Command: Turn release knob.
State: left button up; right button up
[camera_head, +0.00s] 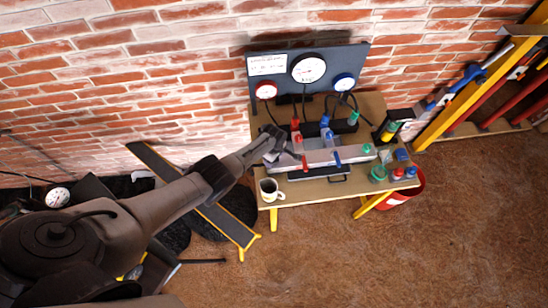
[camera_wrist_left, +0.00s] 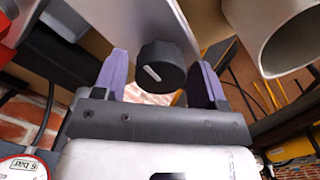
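The release knob (camera_wrist_left: 162,68) is round and black with a white pointer line, on the side of a pale metal block in the left wrist view. My left gripper (camera_wrist_left: 162,80) is open, with one purple fingertip on each side of the knob. A gap shows between the knob and each finger, and I cannot tell if either touches it. In the head view my left gripper (camera_head: 272,148) is at the left end of the silver pump block (camera_head: 325,156) on the wooden table, and it hides the knob there. My right gripper is in neither view.
A panel (camera_head: 345,60) with round gauges (camera_head: 309,68) stands at the back of the table (camera_head: 312,192). A white mug (camera_head: 271,190) stands below my left gripper. Red (camera_head: 295,124) and blue (camera_head: 325,121) fittings stand by the block. A red bucket (camera_head: 414,190) is at the right.

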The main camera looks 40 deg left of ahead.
pick_arm(q)
jog(key=shift+o, duration=0.7)
jog(key=shift+r, duration=0.35)
notch_tip(320, 180, up, 13)
jog(key=p, duration=0.5)
